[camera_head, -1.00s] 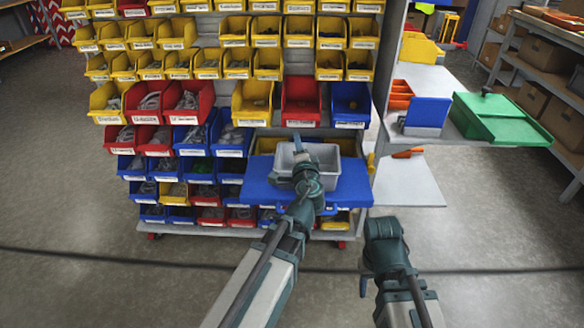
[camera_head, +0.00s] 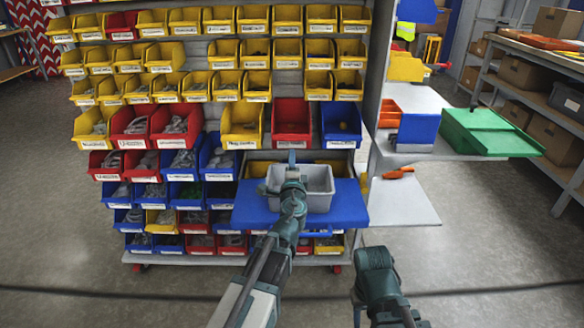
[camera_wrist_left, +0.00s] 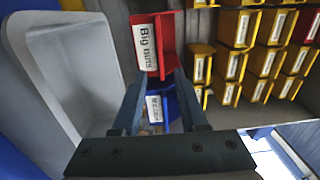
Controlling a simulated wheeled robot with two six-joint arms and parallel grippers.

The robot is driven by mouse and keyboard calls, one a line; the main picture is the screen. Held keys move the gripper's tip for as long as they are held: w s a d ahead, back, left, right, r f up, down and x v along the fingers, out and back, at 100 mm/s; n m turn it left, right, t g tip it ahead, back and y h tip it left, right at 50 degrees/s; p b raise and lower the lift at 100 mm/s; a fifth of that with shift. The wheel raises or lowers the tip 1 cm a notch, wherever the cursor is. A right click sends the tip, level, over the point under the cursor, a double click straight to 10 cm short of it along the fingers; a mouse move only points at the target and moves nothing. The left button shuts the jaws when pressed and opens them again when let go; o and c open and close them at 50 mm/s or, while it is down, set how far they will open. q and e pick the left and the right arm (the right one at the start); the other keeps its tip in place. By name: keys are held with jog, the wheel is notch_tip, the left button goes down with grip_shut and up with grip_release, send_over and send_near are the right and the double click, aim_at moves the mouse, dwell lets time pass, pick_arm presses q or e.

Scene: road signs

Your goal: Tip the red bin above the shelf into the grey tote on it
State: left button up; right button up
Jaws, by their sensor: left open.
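The red bin (camera_head: 291,120) sits in the rack above the blue shelf (camera_head: 345,207), between a yellow bin and a blue bin. The grey tote (camera_head: 320,185) stands upright on the shelf. My left gripper (camera_head: 291,158) is in front of the bin and over the tote, partly hiding the tote. In the left wrist view, the open fingers (camera_wrist_left: 158,75) point toward the red bin (camera_wrist_left: 169,35), labelled "Big nuts", and hold nothing. The tote (camera_wrist_left: 62,80) fills the left side there. My right arm shows at the lower right; its gripper is not visible.
A blue bin (camera_head: 341,120) is right of the red bin, and a yellow bin (camera_head: 242,122) is left of it. A side table with a green box (camera_head: 490,132) stands at the right. The floor in front is clear.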

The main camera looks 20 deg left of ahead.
pick_arm(q)
send_near(292, 140)
jog(key=x, duration=0.3)
jog(key=shift+f, duration=0.1)
jog(key=shift+x, duration=3.6)
jog(key=shift+s, duration=0.15)
dwell(0.4)
grip_shut()
dwell(1.2)
